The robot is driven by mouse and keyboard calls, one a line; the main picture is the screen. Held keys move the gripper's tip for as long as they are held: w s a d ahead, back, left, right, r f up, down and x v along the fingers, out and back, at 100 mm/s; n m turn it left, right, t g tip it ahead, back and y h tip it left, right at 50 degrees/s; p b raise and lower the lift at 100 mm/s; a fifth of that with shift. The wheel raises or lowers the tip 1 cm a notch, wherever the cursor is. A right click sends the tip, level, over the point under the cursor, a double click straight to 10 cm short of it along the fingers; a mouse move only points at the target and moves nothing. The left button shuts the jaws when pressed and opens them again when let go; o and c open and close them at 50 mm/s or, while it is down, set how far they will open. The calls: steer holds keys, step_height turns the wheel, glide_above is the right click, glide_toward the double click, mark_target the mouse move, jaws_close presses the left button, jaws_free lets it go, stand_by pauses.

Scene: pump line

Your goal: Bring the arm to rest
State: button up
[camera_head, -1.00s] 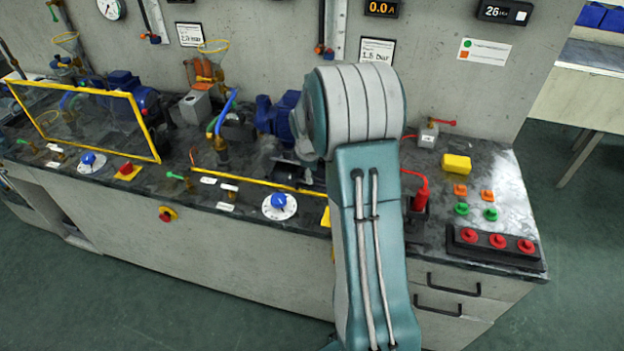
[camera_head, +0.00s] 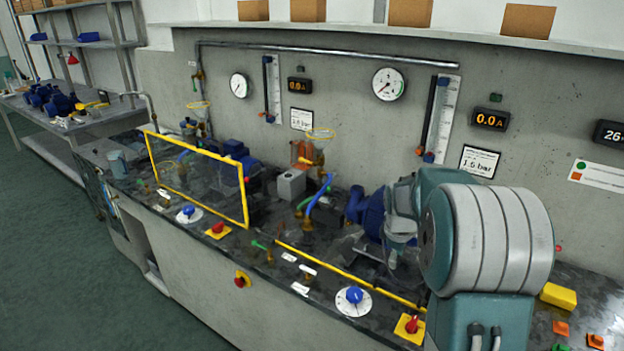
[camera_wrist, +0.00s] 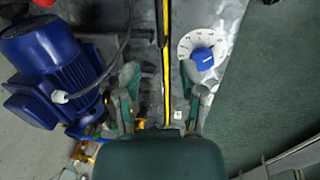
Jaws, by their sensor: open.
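My arm (camera_head: 490,240) is raised over the pump bench (camera_head: 240,250), with its large rounded teal and grey joint at the right of the head view. Its end reaches behind that joint, and most of it is hidden there. In the wrist view my gripper (camera_wrist: 160,82) is open, its two fingers spread apart with nothing between them. A yellow-edged strip (camera_wrist: 166,60) runs below the gap. A blue motor (camera_wrist: 60,75) lies left of the fingers, and a blue dial knob (camera_wrist: 203,58) on a white disc is just beyond the right finger.
A yellow-framed clear guard (camera_head: 247,195) stands upright on the bench. A red knob (camera_head: 412,324) on a yellow plate sits near the arm. Gauges (camera_head: 389,84) and displays are on the wall behind. The floor (camera_head: 60,260) in front at the left is clear.

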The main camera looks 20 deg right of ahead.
steer(key=s+a+r+m+t, duration=0.1)
steer(key=s+a+r+m, duration=0.1)
steer(key=s+a+r, duration=0.45)
steer(key=s+a+r+m+t, duration=0.1)
steer(key=s+a+r+m, duration=0.2)
steer(key=s+a, duration=0.4)
steer(key=s+a+r+m+t+y, duration=0.1)
steer(key=s+a+r+m+t, duration=0.1)
steer(key=s+a, duration=0.5)
steer(key=s+r+m, duration=0.1)
steer(key=s, duration=0.4)
steer(key=shift+a+r+y, duration=0.25)
steer(key=shift+r+y, duration=0.05)
steer(key=shift+r, duration=0.05)
steer(key=shift+w, duration=0.15)
